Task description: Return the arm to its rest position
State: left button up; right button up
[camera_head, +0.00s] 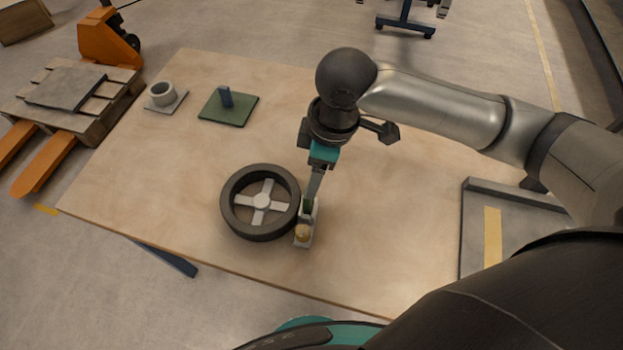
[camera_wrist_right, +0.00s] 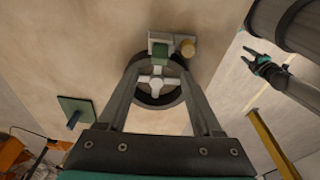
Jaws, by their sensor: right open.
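My right arm reaches in from the right of the head view. My right gripper (camera_head: 309,203) points down beside the round dark sandbed (camera_head: 232,217), which has a pale four-spoke cross in it. In the wrist view the right gripper (camera_wrist_right: 158,64) is open, with a green block (camera_wrist_right: 160,54) showing between its fingertips; contact cannot be told. The block is on a small pale base (camera_head: 305,242) with a yellowish knob (camera_head: 302,232), right of the sandbed. My left gripper (camera_wrist_right: 254,59) shows small in the wrist view, its fingers apart and empty; it is outside the head view.
The wooden table (camera_head: 170,215) has free room left of the sandbed. A green plate (camera_head: 240,110) with a blue peg and a pale cup (camera_head: 162,93) stand at the far left. A grey platform (camera_head: 475,225) with a yellow stripe is at the right.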

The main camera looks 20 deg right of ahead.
jog(key=shift+d+r, duration=0.15)
jog(key=shift+r, duration=0.8)
